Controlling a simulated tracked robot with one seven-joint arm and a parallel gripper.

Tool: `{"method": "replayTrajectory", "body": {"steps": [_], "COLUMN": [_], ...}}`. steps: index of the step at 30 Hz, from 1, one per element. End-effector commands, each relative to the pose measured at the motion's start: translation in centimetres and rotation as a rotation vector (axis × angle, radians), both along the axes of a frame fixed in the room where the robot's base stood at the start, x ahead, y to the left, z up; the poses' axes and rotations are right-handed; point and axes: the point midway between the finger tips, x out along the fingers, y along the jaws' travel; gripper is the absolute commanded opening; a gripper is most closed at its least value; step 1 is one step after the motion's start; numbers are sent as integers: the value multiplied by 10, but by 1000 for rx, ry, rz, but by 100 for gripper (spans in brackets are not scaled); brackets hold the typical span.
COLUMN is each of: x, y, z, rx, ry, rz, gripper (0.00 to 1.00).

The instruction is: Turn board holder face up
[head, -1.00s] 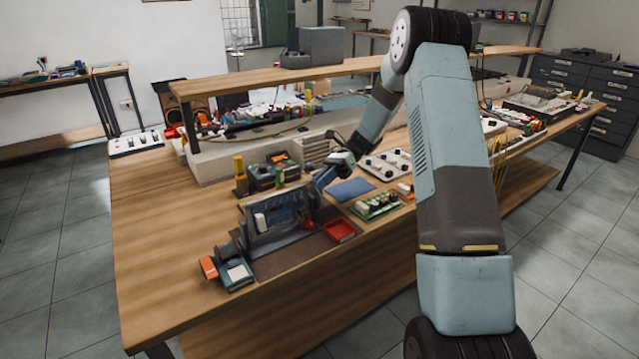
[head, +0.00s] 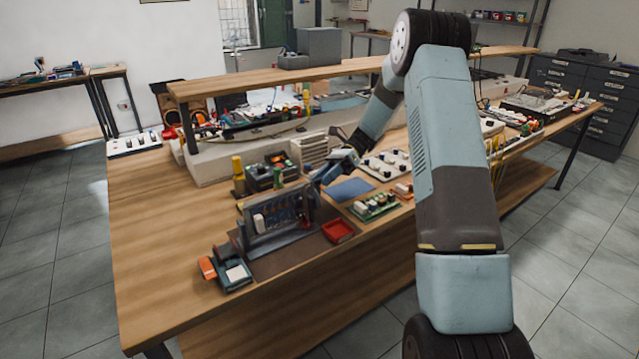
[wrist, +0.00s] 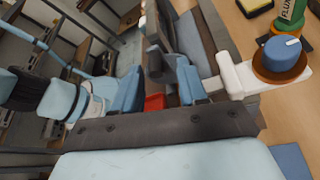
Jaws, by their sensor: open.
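The board holder (head: 288,238) is a grey frame standing on edge, slightly tilted, on a brown mat near the left part of the bench. Its face with a dark blue board (head: 280,215) and small white and red parts shows toward the head camera. My gripper (head: 318,178) is just behind and right of the holder's upper right end, apparently apart from it. In the wrist view my gripper (wrist: 158,88) has its two blue fingers spread, with grey frame parts beyond them. Exact contact cannot be told there.
A red tray (head: 339,231) sits right of the holder, and a green circuit board (head: 375,206) beyond it. An orange and grey device (head: 232,274) stands close in front. A yellow-topped post (head: 238,170) and a meter stand behind.

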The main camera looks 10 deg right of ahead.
Motion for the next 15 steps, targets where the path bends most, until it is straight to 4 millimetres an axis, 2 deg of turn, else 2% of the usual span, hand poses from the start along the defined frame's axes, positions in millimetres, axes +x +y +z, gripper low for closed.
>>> {"method": "replayTrajectory", "body": {"steps": [9, 15], "x": [32, 47], "y": [-51, -77], "z": [21, 32], "rx": [0, 1], "ry": [1, 2], "rz": [0, 0], "gripper": [42, 42]}}
